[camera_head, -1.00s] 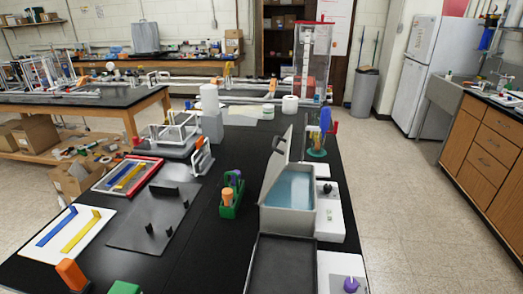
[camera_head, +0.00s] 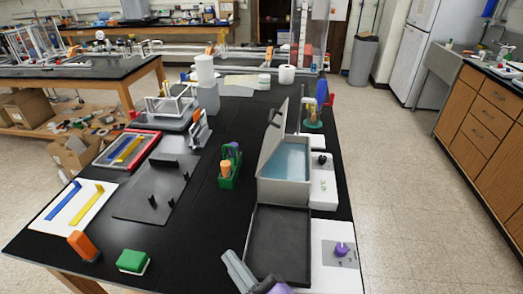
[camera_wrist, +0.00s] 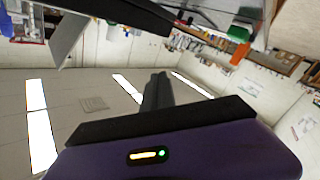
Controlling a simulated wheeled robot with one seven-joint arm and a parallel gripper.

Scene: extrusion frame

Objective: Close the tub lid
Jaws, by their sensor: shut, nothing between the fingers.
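The tub (camera_head: 284,192) is a light grey box with blue liquid inside, on the right part of the black bench. Its grey lid (camera_head: 272,136) stands raised and open, tilted along the tub's left side. My gripper (camera_head: 232,262) enters at the bottom edge of the head view, in front of the tub and left of the black tray, well apart from the lid. In the wrist view my gripper's fingers (camera_wrist: 158,90) are together and hold nothing.
A black tray (camera_head: 280,279) lies in front of the tub. A green holder (camera_head: 228,178) with orange and purple handles stands left of it. White devices (camera_head: 323,187) line the tub's right side. A green block (camera_head: 132,262) lies at the front left.

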